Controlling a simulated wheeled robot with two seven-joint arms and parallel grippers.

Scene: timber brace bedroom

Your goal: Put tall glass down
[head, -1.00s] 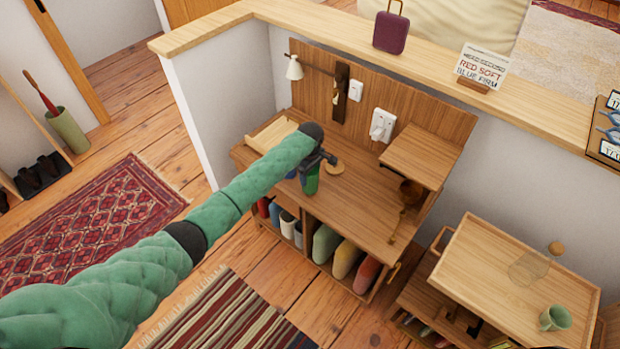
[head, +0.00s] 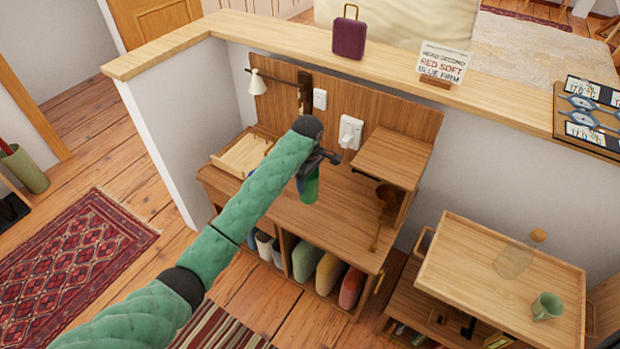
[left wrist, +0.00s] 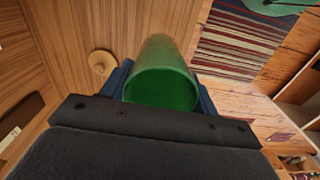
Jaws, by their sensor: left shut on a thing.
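My left gripper (head: 312,180) is shut on a tall green glass (head: 311,190), over the wooden desk near its front edge. In the left wrist view the tall glass (left wrist: 162,80) sits between the two blue fingers (left wrist: 160,92), with its open rim toward the camera. I cannot tell whether its base touches the desk top (head: 270,200). My right gripper is not in view.
A wooden tray (head: 240,155) lies at the desk's left, and a raised shelf (head: 392,156) stands at its right. A round wooden piece (left wrist: 101,63) lies near the glass. A side table (head: 470,255) holds a clear bottle (head: 513,260) and green mug (head: 547,306).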

